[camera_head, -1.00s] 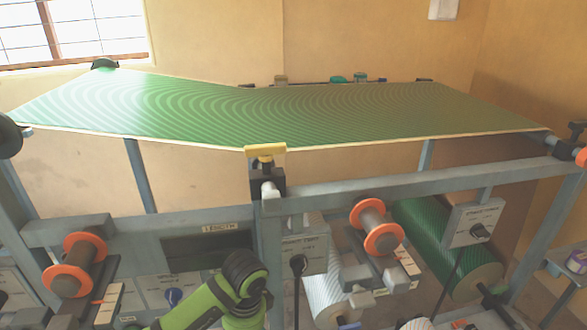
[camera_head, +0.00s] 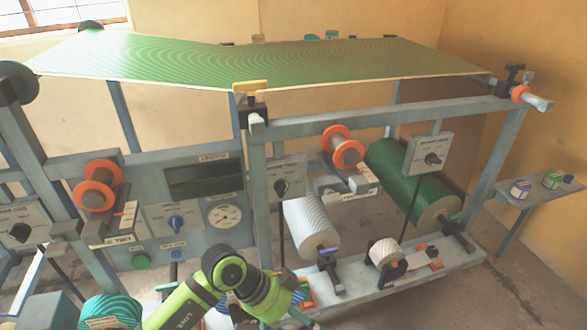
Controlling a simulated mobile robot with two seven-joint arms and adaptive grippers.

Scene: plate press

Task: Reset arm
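A green and black arm of mine, with a lettered link, shows at the bottom of the head view. It rises from the lower left to a dark joint, then bends down to the right and runs off near the bottom edge. No gripper fingers can be made out, so neither gripper is in view. Behind the arm stands the press machine, with a green patterned web (camera_head: 250,62) stretched over its grey frame (camera_head: 375,118).
A green roll (camera_head: 405,180), a white roll (camera_head: 311,225) and a small roll (camera_head: 384,252) sit low on the machine. A dial gauge (camera_head: 224,215) and knobs are left of centre. A side shelf (camera_head: 535,190) with small containers stands at right, with bare floor below it.

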